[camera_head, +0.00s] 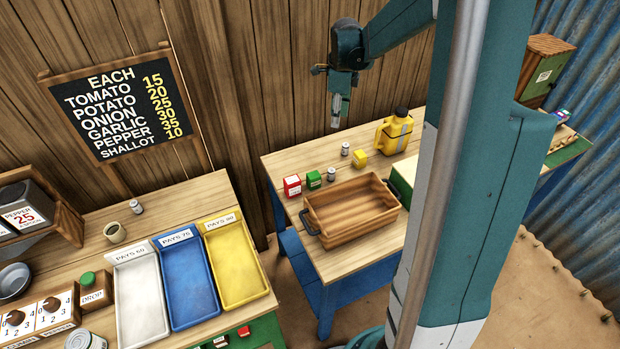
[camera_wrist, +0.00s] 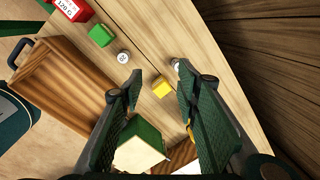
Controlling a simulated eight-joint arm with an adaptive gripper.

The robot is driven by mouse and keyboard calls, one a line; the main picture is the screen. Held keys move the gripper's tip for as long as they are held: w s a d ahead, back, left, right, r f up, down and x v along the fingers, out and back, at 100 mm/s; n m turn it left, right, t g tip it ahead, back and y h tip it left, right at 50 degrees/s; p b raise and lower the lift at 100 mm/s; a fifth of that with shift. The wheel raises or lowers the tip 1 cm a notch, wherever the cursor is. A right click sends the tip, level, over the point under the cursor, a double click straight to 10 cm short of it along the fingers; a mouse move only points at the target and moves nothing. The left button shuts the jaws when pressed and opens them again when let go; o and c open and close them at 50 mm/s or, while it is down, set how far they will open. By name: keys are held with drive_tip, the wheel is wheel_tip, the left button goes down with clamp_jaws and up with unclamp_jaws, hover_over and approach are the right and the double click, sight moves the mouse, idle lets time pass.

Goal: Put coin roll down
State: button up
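Small grey-white cylinders that look like coin rolls stand upright. One (camera_head: 331,174) is beside the green block on the right table and shows in the wrist view (camera_wrist: 123,57). Another (camera_head: 345,149) is farther back; in the wrist view it is partly hidden by the right fingertip (camera_wrist: 175,64). A third (camera_head: 137,206) is on the left table beside a cup. I cannot tell which one is meant. My gripper (camera_head: 337,112) hangs above the back of the right table. In the wrist view its fingers (camera_wrist: 158,72) are apart, with nothing seen held between them.
The right table holds a wooden crate (camera_head: 352,214), red (camera_head: 292,186), green (camera_head: 314,180) and yellow (camera_head: 360,158) blocks, and a yellow jug (camera_head: 394,132). White (camera_head: 142,300), blue (camera_head: 188,283) and yellow (camera_head: 236,264) trays lie on the left table. A plank wall stands behind.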

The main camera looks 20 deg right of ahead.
drive_tip(key=s+a+r+n+t, duration=0.3)
drive_tip(key=s+a+r+n, duration=0.9)
drive_tip(key=s+a, duration=0.25)
drive_tip(key=s+a+n+t, duration=0.1)
drive_tip(key=s+a+n, duration=0.4)
drive_tip(key=s+n, duration=0.2)
drive_tip(key=s+a+n+t, duration=0.2)
drive_tip(key=s+a+n, duration=0.4)
drive_tip(key=s, duration=0.4)
drive_tip(key=shift+f+n, duration=0.45)
drive_tip(key=shift+n, duration=0.15)
drive_tip(key=shift+s, duration=0.1)
wheel_tip(320, 180, down, 5)
drive_tip(key=b, duration=0.5)
drive_tip(key=shift+f, duration=0.2)
